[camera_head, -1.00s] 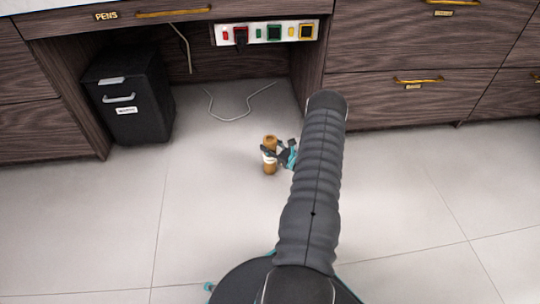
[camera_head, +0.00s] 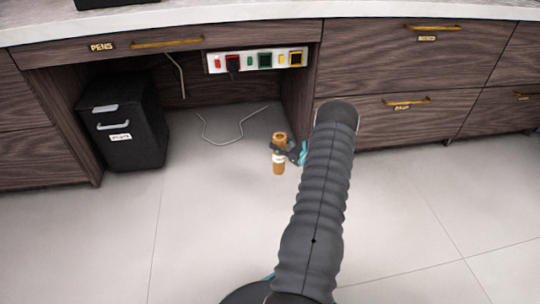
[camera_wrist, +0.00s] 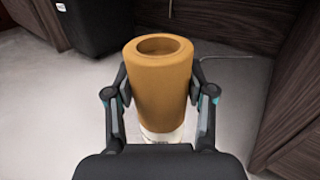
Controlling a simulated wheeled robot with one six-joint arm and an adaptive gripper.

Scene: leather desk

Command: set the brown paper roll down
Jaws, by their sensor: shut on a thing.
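The brown paper roll (camera_head: 279,138) is an upright brown tube with a white band and an open top. It also shows in the wrist view (camera_wrist: 160,80), between the two fingers. My gripper (camera_head: 280,150) is shut on it from the right, around its middle. In the wrist view my gripper (camera_wrist: 160,108) has a finger against each side of the roll. The roll is in front of the desk's knee opening, over the pale tiled floor (camera_head: 210,220). I cannot tell the gap between its lower end and the floor.
A black bin (camera_head: 124,118) stands under the desk at the left. A power strip (camera_head: 258,61) is fixed below the desk edge, with a pale cable (camera_head: 222,142) on the floor. Wooden drawers (camera_head: 415,65) stand at the right. Floor in front is clear.

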